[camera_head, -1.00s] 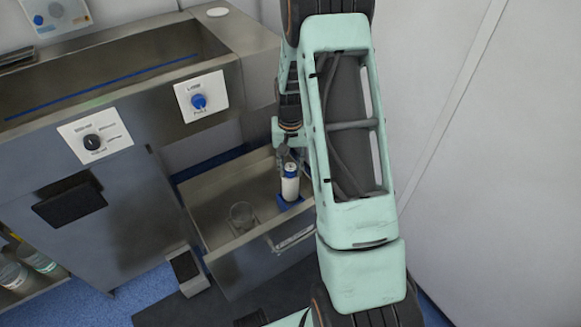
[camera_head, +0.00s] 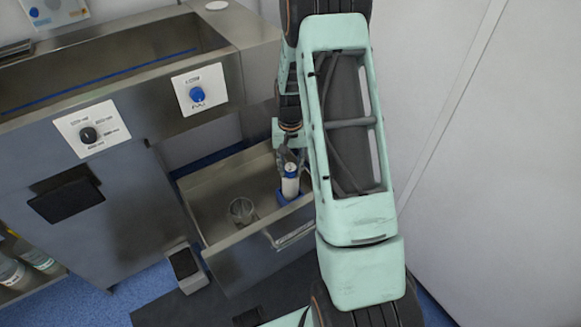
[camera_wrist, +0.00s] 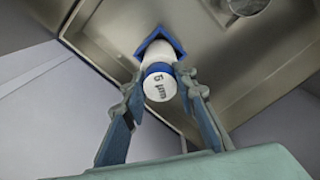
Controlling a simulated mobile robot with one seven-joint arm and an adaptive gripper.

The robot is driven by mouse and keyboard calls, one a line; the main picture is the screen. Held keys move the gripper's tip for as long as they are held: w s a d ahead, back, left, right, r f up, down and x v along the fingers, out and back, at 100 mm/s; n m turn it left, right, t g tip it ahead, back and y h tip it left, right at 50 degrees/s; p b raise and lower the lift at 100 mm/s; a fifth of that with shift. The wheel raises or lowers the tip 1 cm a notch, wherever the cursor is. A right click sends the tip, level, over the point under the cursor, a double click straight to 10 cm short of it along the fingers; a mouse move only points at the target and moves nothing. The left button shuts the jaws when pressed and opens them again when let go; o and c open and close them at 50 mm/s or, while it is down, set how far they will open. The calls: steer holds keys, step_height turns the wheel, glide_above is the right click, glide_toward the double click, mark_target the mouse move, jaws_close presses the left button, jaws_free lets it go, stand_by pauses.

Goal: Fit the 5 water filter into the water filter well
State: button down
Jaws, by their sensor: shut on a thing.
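The 5 µm water filter (camera_head: 290,187) is a white cylinder with a blue band. It stands in the open drawer, and its lower end is at the blue square water filter well (camera_head: 284,199). In the wrist view the filter's labelled end (camera_wrist: 160,88) faces the camera and the blue well (camera_wrist: 152,41) frames its far end. How deep it sits is hidden. My gripper (camera_head: 290,158) is shut on the filter near its top. In the wrist view my gripper's fingers (camera_wrist: 159,86) lie on either side of it.
A clear glass cup (camera_head: 241,211) stands in the open drawer (camera_head: 200,208), left of the well. The steel cabinet (camera_head: 120,215) with knobs stands at left. A pedal (camera_head: 184,264) is on the floor. White wall panels (camera_head: 480,180) are at right.

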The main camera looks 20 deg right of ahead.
mark_target(290, 177)
steer(key=shift+f+b, duration=1.4)
steer(key=shift+f, duration=0.75)
steer(key=c, duration=1.5)
jaws_free()
steer(key=shift+r, duration=0.1)
step_height(290, 177, up, 12)
